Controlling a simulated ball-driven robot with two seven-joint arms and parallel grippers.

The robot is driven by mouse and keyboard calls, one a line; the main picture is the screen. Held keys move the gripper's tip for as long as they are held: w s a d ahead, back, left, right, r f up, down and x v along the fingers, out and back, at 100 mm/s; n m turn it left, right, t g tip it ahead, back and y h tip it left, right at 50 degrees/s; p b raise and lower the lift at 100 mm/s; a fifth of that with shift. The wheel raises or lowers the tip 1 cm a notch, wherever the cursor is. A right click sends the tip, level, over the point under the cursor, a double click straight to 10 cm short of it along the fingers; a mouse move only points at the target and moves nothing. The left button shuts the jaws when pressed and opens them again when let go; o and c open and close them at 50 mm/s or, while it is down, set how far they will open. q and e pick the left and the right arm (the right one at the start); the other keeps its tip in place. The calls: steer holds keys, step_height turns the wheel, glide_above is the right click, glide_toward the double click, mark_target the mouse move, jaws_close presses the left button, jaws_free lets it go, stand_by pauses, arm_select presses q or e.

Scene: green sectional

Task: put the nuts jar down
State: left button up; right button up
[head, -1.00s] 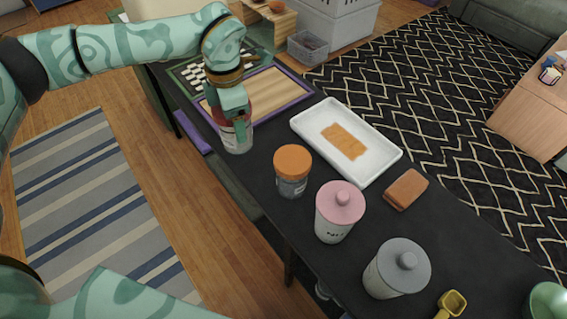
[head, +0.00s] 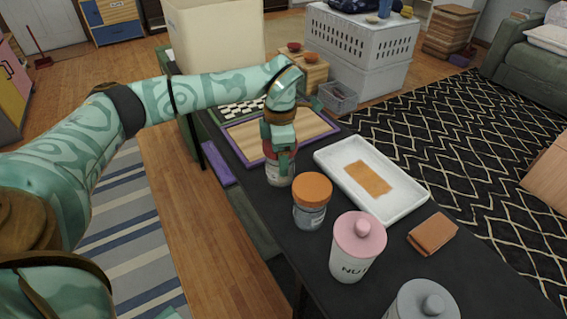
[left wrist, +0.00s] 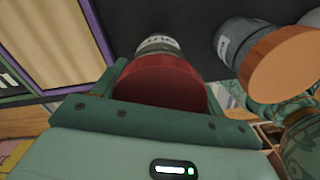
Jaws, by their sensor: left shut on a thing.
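The nuts jar (head: 279,171) is a clear jar with a red lid. My left gripper (head: 281,150) is shut around its upper part from above. The jar is upright at the dark table's (head: 345,300) near edge, by the corner of the purple-rimmed board. Its base is at or just above the tabletop; I cannot tell if it touches. In the left wrist view its red lid (left wrist: 160,82) sits between the fingers, with a label partly visible beyond. My right gripper is not in view.
An orange-lidded jar (head: 311,203) stands close by. A pink-lidded canister (head: 355,250) and a grey-lidded canister (head: 422,303) stand nearer. The purple-rimmed board (head: 318,128) lies behind.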

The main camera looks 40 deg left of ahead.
arm_select(q)
step_height(320, 180, down, 2)
steer(key=shift+f, duration=0.1)
steer(key=shift+w+f, duration=0.1)
steer(key=shift+c, duration=0.5)
steer(key=shift+r, duration=0.2)
steer(key=o, duration=1.1)
steer(key=shift+f, duration=0.15)
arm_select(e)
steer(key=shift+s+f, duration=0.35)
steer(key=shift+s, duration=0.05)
arm_select(q)
step_height(320, 180, up, 12)
steer(key=p, duration=0.5)
steer(key=shift+r, duration=0.2)
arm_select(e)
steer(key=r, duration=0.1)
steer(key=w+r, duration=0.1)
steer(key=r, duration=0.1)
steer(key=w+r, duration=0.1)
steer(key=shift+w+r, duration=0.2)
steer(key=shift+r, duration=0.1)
